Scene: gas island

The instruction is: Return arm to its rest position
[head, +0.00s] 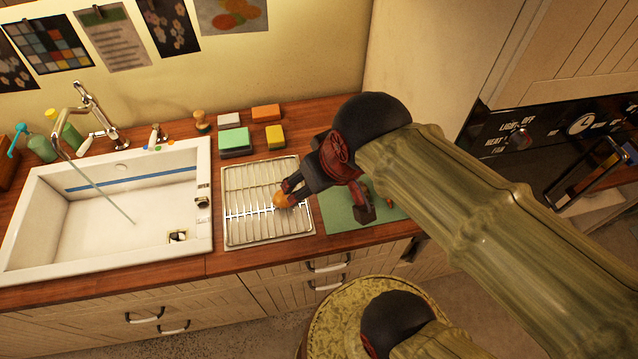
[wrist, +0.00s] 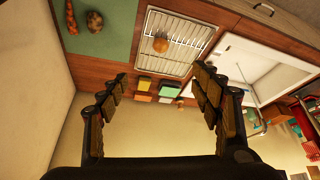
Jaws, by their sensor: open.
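My gripper (head: 293,190) is over the drying rack (head: 240,215) beside the sink in the head view, with the arm stretched out from the lower right. In the wrist view my gripper (wrist: 161,74) has its fingers spread wide with nothing between them. A round orange-brown item (head: 281,200) lies on the rack by the fingertips in the head view. In the wrist view this item (wrist: 160,43) lies on the rack wires beyond the fingers, apart from them.
A sink (head: 130,225) with running water is at the left. Sponges (head: 236,138) lie behind the rack. A green mat (head: 340,212) is at the right, partly hidden by my arm; two vegetables (wrist: 95,21) lie on it. A wall and stove (head: 540,125) stand further right.

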